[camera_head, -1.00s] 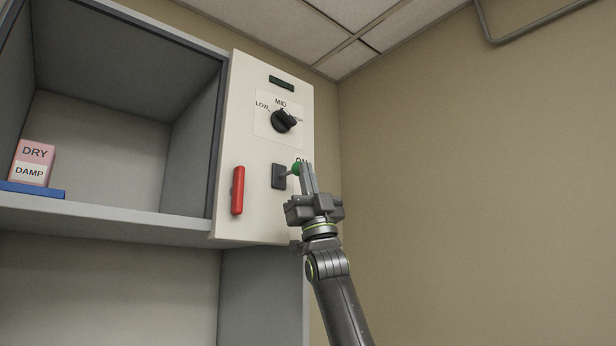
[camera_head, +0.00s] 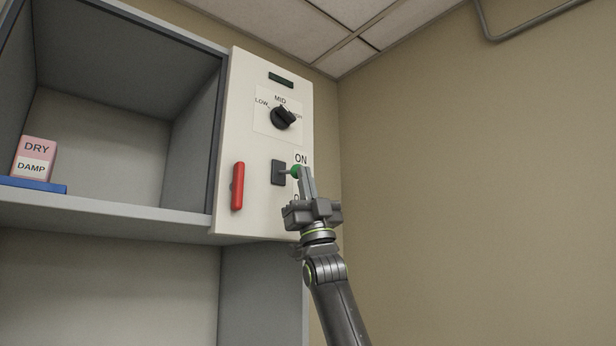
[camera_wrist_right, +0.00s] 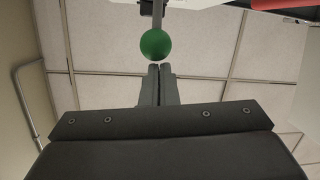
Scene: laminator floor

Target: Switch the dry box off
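The dry box control panel (camera_head: 250,150) is a pale upright plate right of an open cabinet. Its switch is a dark base (camera_head: 278,172) with a short lever ending in a green ball (camera_head: 296,171). The lever sticks out nearly level, below the "ON" label (camera_head: 301,158). A label below the ball is mostly hidden by my gripper. My right gripper (camera_head: 306,170) is shut, its fingertips at the ball. In the right wrist view the closed fingers (camera_wrist_right: 160,72) hold nothing, and the green ball (camera_wrist_right: 155,44) is just beyond their tips. My left gripper is not in view.
A black dial (camera_head: 283,118) marked LOW, MID and HIGH is above the switch. A red handle (camera_head: 238,186) is left of it. A pink DRY/DAMP block (camera_head: 35,158) and a blue tray (camera_head: 36,186) are on the shelf. The wall at right is bare.

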